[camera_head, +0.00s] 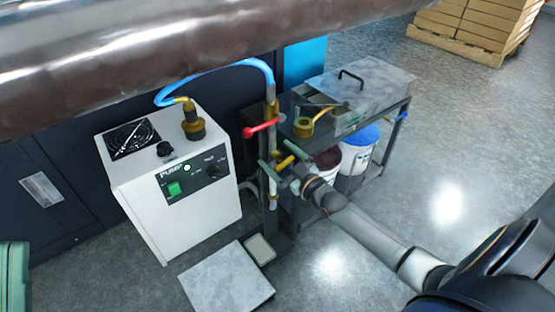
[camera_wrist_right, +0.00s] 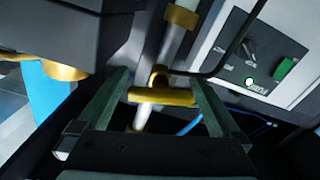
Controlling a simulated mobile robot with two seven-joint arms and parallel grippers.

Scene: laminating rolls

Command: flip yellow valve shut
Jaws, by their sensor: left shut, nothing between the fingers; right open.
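The yellow valve handle (camera_head: 285,162) is a short bar on the vertical pipe (camera_head: 271,108) beside the white pump. It points out sideways from the pipe. My right gripper (camera_head: 284,162) is open at the yellow handle. In the right wrist view, the yellow handle (camera_wrist_right: 162,97) lies crosswise between the two green fingers of my right gripper (camera_wrist_right: 160,100), with small gaps at its ends.
A red valve handle (camera_head: 262,126) sits higher on the same pipe. The white pump (camera_head: 180,205) stands left, with a blue hose (camera_head: 225,65) above. A metal cart (camera_head: 390,105) with buckets (camera_head: 358,150) is to the right. A large brown roll (camera_head: 150,50) crosses the top.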

